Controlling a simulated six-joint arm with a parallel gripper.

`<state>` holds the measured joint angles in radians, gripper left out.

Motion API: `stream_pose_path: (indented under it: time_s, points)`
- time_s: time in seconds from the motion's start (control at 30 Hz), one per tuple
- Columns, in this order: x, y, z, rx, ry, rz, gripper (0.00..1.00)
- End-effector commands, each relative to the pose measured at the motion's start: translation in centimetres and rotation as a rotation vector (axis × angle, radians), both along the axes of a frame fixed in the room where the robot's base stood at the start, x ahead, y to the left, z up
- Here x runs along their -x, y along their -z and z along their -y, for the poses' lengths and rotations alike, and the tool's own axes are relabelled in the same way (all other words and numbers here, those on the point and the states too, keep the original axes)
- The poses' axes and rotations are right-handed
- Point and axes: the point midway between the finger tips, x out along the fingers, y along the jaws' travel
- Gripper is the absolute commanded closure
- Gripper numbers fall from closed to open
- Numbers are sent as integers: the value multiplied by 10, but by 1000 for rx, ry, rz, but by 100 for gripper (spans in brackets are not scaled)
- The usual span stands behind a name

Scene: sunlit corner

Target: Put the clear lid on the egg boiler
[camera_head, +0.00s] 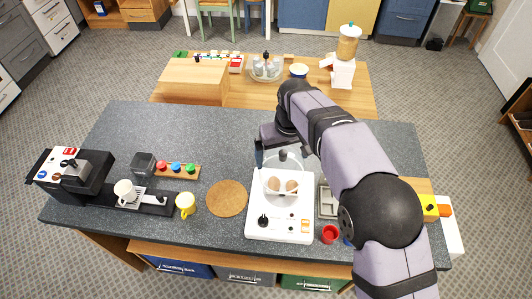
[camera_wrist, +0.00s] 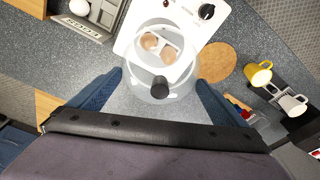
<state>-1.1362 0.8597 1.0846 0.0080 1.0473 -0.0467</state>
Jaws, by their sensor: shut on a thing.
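The white egg boiler (camera_head: 279,222) stands on the grey counter, with brown eggs (camera_head: 274,185) in its top. It also shows in the wrist view (camera_wrist: 206,30). My gripper (camera_wrist: 160,80) has its blue fingers on either side of the clear lid (camera_wrist: 158,96), shut on it. The lid's dark knob (camera_wrist: 160,87) points toward the wrist camera. In the head view the lid, with its knob (camera_head: 283,155), overlaps the back of the boiler's top. The lid looks off-centre from the eggs; the gap in height cannot be told. My arm partly hides the right side.
A cork mat (camera_head: 227,198), yellow mug (camera_head: 185,204) and coffee machine (camera_head: 85,178) stand to the left. A grey tray (camera_head: 326,203) and red cup (camera_head: 330,234) are close on the right. The counter behind the mat is clear.

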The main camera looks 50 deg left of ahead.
Motion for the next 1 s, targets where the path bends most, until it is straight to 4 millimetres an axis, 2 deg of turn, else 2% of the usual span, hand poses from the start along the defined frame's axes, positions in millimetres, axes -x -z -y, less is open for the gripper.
stream_pose_path:
  time_s: [0.13,0.47,0.67,1.0]
  points:
    - [-5,-1,7,-2,2,0,27]
    - [-5,3,8,-1,1,0,27]
    - [-5,13,8,0,1,0,27]
    - [-5,41,8,0,1,0,27]
